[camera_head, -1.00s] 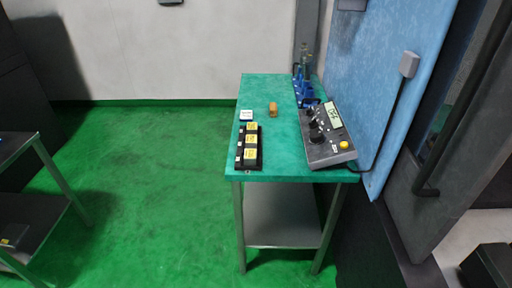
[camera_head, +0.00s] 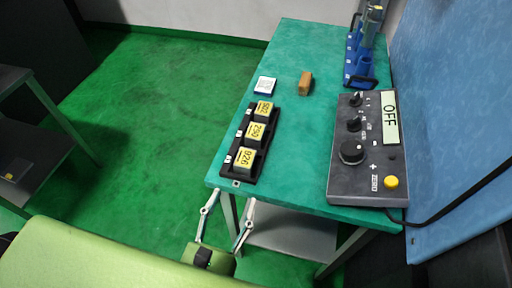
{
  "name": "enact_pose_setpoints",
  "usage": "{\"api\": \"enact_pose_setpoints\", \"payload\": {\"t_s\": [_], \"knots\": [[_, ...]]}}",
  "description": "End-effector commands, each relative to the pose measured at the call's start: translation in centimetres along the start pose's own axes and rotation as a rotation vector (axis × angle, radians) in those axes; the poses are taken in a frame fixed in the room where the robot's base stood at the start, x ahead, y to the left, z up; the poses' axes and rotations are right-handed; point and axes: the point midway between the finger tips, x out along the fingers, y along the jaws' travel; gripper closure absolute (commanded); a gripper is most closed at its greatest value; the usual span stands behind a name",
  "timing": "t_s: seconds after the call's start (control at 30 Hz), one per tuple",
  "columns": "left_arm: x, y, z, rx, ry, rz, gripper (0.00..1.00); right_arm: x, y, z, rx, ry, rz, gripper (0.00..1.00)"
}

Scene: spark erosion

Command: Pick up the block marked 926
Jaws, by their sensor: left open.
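The block marked 926 (camera_head: 246,160) has a yellow top label and sits in the nearest slot of a black rack (camera_head: 238,173) on the teal table. Two more yellow-labelled blocks stand behind it in the rack: one marked 250 (camera_head: 254,133), and a farther one (camera_head: 263,110) whose number is hard to read. My left gripper (camera_head: 223,208) is in front of the table's near edge, short of the rack. Its two thin fingers are spread apart with nothing between them. My right gripper is not in view.
A grey control box (camera_head: 352,180) reading OFF stands on the right of the teal table (camera_head: 290,180). Farther back are an orange-brown block (camera_head: 306,84), a white-and-blue item (camera_head: 265,85) and a blue stand (camera_head: 360,62). A cable hangs at the right edge.

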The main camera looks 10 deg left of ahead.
Motion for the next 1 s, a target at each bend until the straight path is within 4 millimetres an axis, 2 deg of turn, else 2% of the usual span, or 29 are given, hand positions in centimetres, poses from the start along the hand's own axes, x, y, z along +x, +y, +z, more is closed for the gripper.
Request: {"api": "enact_pose_setpoints", "payload": {"t_s": [0.2, 0.4, 0.57, 0.7, 0.9, 1.0], "knots": [[3.9, 0.1, 0.7, 0.004, -0.007, 0.005, 0.49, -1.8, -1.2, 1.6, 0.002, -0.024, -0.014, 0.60], [7.3, 0.2, 0.5, 0.002, -0.005, 0.004, 0.49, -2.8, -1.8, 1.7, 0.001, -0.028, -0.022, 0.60], [8.4, 0.2, 0.3, 0.002, -0.003, 0.002, 0.49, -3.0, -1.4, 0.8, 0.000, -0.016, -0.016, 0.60], [9.8, 0.5, 0.8, 0.001, -0.004, 0.002, 0.49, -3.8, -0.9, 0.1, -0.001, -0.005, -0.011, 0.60], [12.7, 0.9, 0.8, 0.002, -0.003, 0.002, 0.49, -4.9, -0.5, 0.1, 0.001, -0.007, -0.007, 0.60], [13.4, 0.9, 0.7, 0.002, -0.002, 0.001, 0.49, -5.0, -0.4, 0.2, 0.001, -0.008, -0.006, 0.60]]}}
